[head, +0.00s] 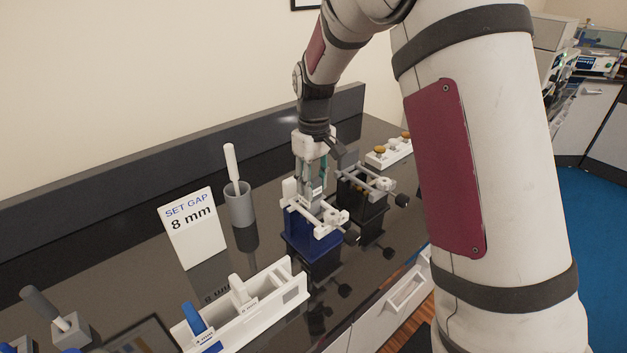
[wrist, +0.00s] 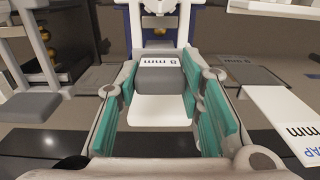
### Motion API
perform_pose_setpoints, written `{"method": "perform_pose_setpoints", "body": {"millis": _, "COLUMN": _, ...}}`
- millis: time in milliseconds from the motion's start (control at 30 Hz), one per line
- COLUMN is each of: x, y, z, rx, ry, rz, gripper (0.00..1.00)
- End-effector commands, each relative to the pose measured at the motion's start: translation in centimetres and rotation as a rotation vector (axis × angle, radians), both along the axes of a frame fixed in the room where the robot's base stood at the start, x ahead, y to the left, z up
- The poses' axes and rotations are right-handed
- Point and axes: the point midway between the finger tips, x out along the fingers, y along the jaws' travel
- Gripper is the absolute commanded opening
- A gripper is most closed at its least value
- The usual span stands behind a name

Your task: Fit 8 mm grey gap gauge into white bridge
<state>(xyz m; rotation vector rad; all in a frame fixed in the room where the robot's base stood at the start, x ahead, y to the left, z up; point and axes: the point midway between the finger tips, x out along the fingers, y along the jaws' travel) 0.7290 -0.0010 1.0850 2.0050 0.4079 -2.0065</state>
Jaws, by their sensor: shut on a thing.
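The grey gap gauge (wrist: 158,78), labelled 8 mm, is between the teal pads of my gripper (wrist: 165,108) in the wrist view. My gripper (head: 312,168) is shut on it and points down in the head view. The gauge (head: 317,197) shows there at the upper part of the white bridge (head: 328,229), which stands on a dark blue block (head: 308,246). The fingers partly hide the gauge and the back of the bridge. I cannot tell how deep the gauge sits or whether it touches the bridge.
A similar grey fixture on a black block (head: 366,208) stands close to the right. A white rack (head: 262,312) with blue and white gauges is in front. A "SET GAP 8 mm" sign (head: 192,230) and a grey cup (head: 240,208) with a white-handled tool stand left.

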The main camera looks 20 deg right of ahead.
Motion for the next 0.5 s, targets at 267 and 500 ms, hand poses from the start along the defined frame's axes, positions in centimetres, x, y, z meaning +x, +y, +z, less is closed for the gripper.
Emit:
{"method": "perform_pose_setpoints", "body": {"millis": 267, "x": 0.0, "y": 0.0, "z": -0.7, "rx": 0.0, "ry": 0.0, "rz": 0.0, "gripper": 0.05}}
{"method": "perform_pose_setpoints", "body": {"millis": 500, "x": 0.0, "y": 0.0, "z": -1.2, "rx": 0.0, "ry": 0.001, "rz": 0.0, "gripper": 0.05}}
